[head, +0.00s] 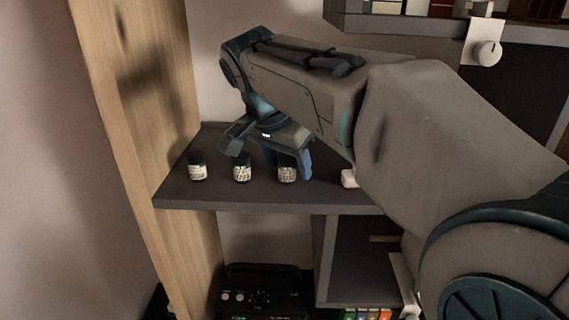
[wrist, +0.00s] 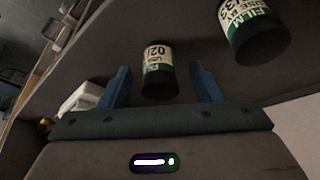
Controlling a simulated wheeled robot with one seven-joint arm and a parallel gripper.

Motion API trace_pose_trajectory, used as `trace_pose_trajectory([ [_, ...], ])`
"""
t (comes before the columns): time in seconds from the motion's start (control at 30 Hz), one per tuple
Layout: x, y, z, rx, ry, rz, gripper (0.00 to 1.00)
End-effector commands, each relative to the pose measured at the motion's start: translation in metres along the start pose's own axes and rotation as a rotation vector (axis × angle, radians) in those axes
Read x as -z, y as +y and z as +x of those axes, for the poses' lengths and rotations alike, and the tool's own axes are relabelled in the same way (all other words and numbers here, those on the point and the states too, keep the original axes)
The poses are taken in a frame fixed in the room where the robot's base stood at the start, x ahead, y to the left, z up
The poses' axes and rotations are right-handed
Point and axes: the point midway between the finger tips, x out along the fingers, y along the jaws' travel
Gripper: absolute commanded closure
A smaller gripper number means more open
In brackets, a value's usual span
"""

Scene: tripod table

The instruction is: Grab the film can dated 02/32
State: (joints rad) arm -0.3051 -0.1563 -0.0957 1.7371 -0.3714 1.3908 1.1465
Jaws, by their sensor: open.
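Three small film cans with dark lids and pale labels stand in a row on the dark shelf (head: 225,202): a left can (head: 197,170), a middle can (head: 241,171) and a right can (head: 287,174). My gripper (head: 289,164) is open at the right can, with its blue fingers to either side. In the wrist view, this can (wrist: 158,72) shows between the open fingers (wrist: 162,78), with gaps on both sides. Its label shows "02/"; the remaining digits cannot be read. Another can (wrist: 252,32) stands to the right there, its label showing "FILM" and "33".
A small white object (head: 349,179) lies on the shelf to the right of the cans. A wooden post (head: 140,100) bounds the shelf on the left. A black device (head: 265,290) sits below. The shelf's front strip is clear.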

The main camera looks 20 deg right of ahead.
Motion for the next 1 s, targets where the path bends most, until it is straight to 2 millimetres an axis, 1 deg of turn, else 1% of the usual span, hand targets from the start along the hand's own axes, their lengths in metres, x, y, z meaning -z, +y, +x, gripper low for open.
trace_pose_trajectory([
  [0.17,0.0,0.0,0.0,0.0,0.0,0.0,0.43],
  [0.27,0.0,0.0,0.0,0.0,0.0,0.0,0.68],
  [0.3,0.0,0.0,0.0,0.0,0.0,0.0,0.79],
  [0.33,0.0,0.0,0.0,0.0,0.0,0.0,0.87],
  [0.37,0.0,0.0,0.0,0.0,0.0,0.0,0.91],
  [0.63,0.0,0.0,0.0,0.001,0.0,0.0,0.91],
  [0.77,0.002,0.0,-0.004,0.001,0.001,0.001,0.91],
  [0.87,0.005,-0.001,-0.01,0.002,0.001,0.002,0.91],
  [1.0,0.012,-0.001,-0.028,0.004,0.001,0.003,0.91],
])
